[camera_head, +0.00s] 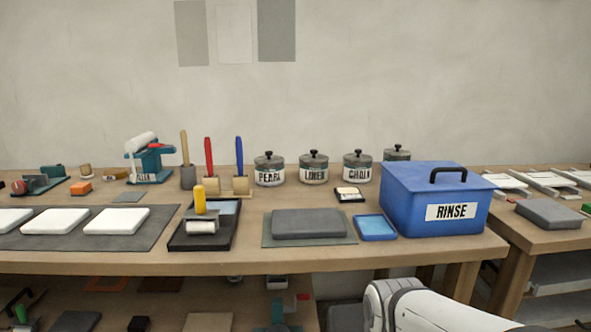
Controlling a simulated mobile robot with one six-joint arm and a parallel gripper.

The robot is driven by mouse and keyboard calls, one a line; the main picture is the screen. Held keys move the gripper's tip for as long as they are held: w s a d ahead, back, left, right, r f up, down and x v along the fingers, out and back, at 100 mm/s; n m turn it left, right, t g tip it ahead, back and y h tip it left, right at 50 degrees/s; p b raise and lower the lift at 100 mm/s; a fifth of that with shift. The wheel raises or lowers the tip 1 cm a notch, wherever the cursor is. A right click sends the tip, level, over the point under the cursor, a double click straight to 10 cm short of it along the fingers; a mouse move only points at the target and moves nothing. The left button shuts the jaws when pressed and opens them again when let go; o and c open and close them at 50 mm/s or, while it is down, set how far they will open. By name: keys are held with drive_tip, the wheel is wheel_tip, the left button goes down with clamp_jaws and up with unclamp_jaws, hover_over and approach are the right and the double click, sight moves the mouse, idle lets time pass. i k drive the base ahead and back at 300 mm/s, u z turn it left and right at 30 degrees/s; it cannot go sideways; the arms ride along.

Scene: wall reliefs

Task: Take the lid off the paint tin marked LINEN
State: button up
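The LINEN paint tin (314,175) stands upright at the back of the wooden bench, between the PEARL tin (269,176) on its left and the CHALK tin (357,173) on its right. It is grey with a white label, and its grey lid (314,159) with a black knob sits on top. A further tin (397,155) stands on the right, mostly hidden by the blue box. My white arm shows at the bottom right, in front of the bench and low. My gripper is outside the view.
The large blue RINSE box (409,210) with a black handle stands at the bench's right end. A small black tray (349,198) lies in front of the tins. A grey slab (309,224) and a blue tray (376,233) lie nearer. Handled tools (239,158) stand left of PEARL.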

sight(314, 158)
drive_tip(key=z, duration=2.45)
drive_tip(key=k, duration=1.2)
drive_tip(key=u, duration=1.65)
drive_tip(key=i, duration=1)
drive_tip(key=u, duration=0.05)
